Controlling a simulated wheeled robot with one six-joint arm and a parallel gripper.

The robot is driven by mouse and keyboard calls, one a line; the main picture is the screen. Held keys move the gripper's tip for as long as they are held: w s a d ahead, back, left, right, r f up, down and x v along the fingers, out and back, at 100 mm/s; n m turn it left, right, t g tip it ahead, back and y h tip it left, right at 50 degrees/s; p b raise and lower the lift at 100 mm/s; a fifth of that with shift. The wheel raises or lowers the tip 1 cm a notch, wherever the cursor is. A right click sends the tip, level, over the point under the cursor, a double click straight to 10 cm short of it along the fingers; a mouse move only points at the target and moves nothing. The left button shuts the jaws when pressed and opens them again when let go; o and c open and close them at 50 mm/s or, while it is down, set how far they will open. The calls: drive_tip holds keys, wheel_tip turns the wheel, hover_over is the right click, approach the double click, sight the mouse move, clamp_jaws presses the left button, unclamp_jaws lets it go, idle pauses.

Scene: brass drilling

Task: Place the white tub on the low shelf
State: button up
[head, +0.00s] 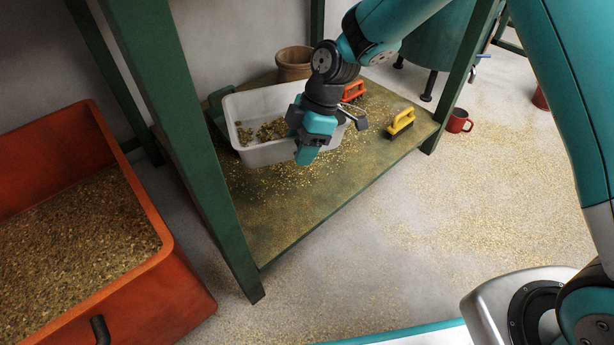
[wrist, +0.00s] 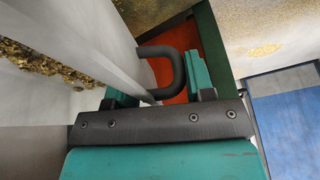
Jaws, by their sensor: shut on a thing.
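The white tub (head: 262,152) is a shallow rectangular tray with some brass chips in it. It is over the back left part of the green low shelf (head: 300,215); I cannot tell whether its base touches the board. My gripper (head: 308,150) is at the tub's near right side and hides part of that wall. In the wrist view, the white tub wall (wrist: 95,45) rises beside my jaws (wrist: 158,97). A dark loop handle (wrist: 178,68) lies between the teal fingers, and they are shut on the tub there.
A clay pot (head: 293,62), an orange brush (head: 353,91) and a yellow brush (head: 401,121) stand on the shelf. A green leg (head: 205,175) rises at its left front. An orange bin of chips (head: 185,290) stands left. A red mug (head: 458,121) is on the floor. The shelf's front is free but chip-strewn.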

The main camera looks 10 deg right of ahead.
wheel_tip(320, 180, down, 18)
drive_tip(key=b, duration=0.9)
drive_tip(key=shift+r, duration=0.4)
drive_tip(key=o, duration=1.3)
drive_tip(key=p+v, duration=0.8)
drive_tip(key=v, duration=0.4)
drive_tip(key=s+d+r+m, duration=0.1)
drive_tip(key=s+r+m, duration=0.25)
drive_tip(key=r, duration=0.45)
drive_tip(key=s+d+r+m, duration=0.1)
drive_tip(key=s+r+m, duration=0.1)
drive_tip(key=s+r, duration=0.4)
drive_tip(key=s+d+r+m, duration=0.1)
drive_tip(key=s+r+m, duration=0.1)
drive_tip(key=s, duration=0.3)
drive_tip(key=s+d+r+m+t, duration=0.1)
drive_tip(key=s+r+m, duration=0.2)
drive_tip(key=s+r, duration=0.1)
drive_tip(key=s+d+r+m, duration=0.1)
drive_tip(key=s+r+m, duration=0.1)
drive_tip(key=s, duration=0.5)
drive_tip(key=shift+d+r+m+t, duration=0.15)
drive_tip(key=shift+r+m+t, duration=0.2)
drive_tip(key=shift+r, duration=0.1)
